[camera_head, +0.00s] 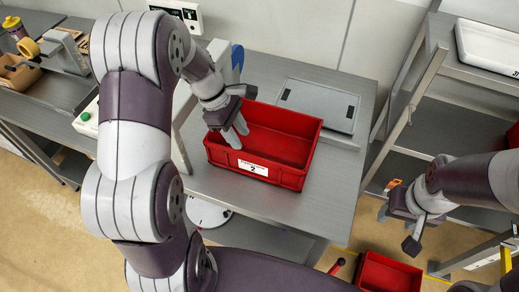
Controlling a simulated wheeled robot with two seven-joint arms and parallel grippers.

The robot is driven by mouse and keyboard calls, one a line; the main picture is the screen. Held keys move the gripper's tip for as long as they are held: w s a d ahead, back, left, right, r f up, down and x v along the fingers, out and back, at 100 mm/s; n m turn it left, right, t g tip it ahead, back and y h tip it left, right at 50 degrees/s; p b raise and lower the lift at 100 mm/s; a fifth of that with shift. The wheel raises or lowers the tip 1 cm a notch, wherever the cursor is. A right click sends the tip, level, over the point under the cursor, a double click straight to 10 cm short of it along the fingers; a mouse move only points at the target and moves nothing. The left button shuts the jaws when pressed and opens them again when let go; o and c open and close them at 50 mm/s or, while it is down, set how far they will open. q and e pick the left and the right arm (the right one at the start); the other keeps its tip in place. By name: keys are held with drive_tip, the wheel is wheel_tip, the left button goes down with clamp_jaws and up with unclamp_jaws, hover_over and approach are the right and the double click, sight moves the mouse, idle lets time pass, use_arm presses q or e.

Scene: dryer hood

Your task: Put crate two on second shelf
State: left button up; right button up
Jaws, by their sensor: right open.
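A red crate (292,163) with a white label reading 2 sits on the grey metal table (345,180). My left gripper (236,135) points down at the crate's left end, with its fingers at the rim. I cannot tell whether they are closed on the wall. The crate looks empty inside. The metal shelf rack stands at the right, with a bare grey shelf (445,128) below its top shelf (475,72). My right gripper (398,229) is open and empty, in front of the rack's lower part, apart from the crate.
A grey panel (320,104) lies behind the crate. A white tray (490,47) is on the rack's top shelf. Another red crate (390,273) is low at the bottom right. A rack post (416,85) stands between table and shelves. Tools clutter the left bench.

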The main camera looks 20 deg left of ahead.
use_arm(q)
drive_tip(key=p, duration=0.2)
hover_over(255, 177)
drive_tip(key=f, duration=1)
drive_tip(key=shift+w+a+f, duration=0.1)
drive_tip(key=shift+w+f, duration=0.1)
drive_tip(key=shift+f, duration=0.4)
clamp_jaws()
